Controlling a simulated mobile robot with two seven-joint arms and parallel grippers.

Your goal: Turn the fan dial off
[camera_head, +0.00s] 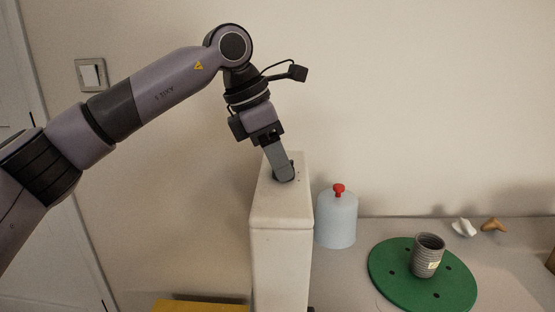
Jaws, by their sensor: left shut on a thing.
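A tall, narrow white box-shaped unit (278,210) stands in the middle of the head view. A small dark dial (286,176) sits on its top face, mostly hidden by my fingers. My left gripper (283,172) reaches down from above, and its fingertips are shut on the dial. Which way the dial points cannot be made out. My right gripper does not show.
A pale blue bell jar with a red knob (338,218) stands close to the right of the unit. A green round bat (400,290) carries a grey ribbed cup (428,257). White and brown pieces (494,225) lie behind. A yellow surface (200,306) shows low left.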

